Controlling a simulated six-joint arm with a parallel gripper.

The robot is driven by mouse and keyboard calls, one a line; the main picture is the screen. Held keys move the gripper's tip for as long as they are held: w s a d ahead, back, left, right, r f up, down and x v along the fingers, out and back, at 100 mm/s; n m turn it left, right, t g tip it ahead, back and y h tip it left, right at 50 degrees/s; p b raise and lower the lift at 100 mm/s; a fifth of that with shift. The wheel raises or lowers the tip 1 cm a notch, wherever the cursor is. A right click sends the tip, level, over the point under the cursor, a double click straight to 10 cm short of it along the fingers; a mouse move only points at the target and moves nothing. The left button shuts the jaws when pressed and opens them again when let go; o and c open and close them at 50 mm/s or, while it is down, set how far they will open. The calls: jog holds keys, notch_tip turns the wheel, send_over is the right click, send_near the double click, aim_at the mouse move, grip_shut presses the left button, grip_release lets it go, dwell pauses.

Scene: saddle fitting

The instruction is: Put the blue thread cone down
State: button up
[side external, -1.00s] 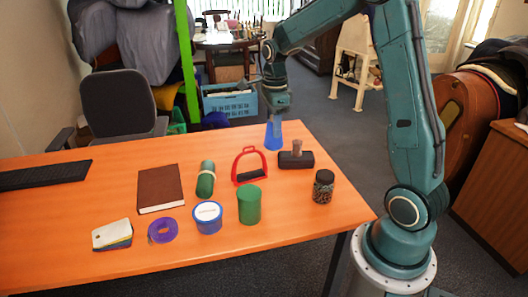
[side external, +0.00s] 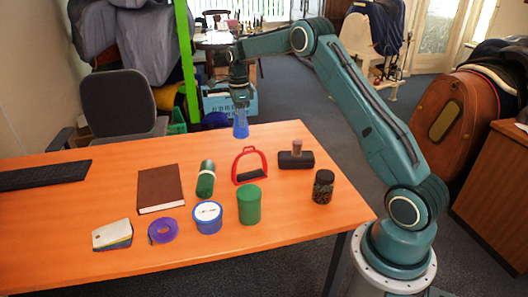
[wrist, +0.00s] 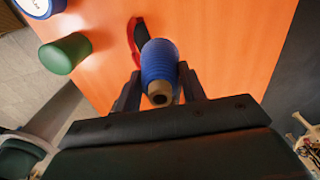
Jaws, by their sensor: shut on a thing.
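The blue thread cone (side external: 240,124) is held in my gripper (side external: 240,100), near the back edge of the table. In the wrist view the cone (wrist: 160,66) sits between the two fingers of my gripper (wrist: 160,88), with its tan core end facing the camera. The gripper is shut on it. In the side view the cone hangs roughly upright. Whether its base touches the table or is above it is hard to tell.
A red stirrup (side external: 250,166) stands close in front of the cone. A dark block with a wooden knob (side external: 296,157) is to the right, and a green cylinder (side external: 249,205), a jar (side external: 323,187) and a green roll (side external: 205,180) stand nearby. The orange table (side external: 110,190) is clear between them.

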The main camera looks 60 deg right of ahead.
jog(key=w+d+f, duration=0.2)
jog(key=w+f, duration=0.5)
jog(key=shift+w+d, duration=0.15)
jog(key=shift+d, duration=0.05)
jog(key=shift+f, duration=0.15)
jog(key=shift+f, duration=1.95)
jog(key=shift+f, duration=0.15)
jog(key=shift+f, duration=1.85)
jog(key=shift+f, duration=0.15)
jog(key=o, duration=1)
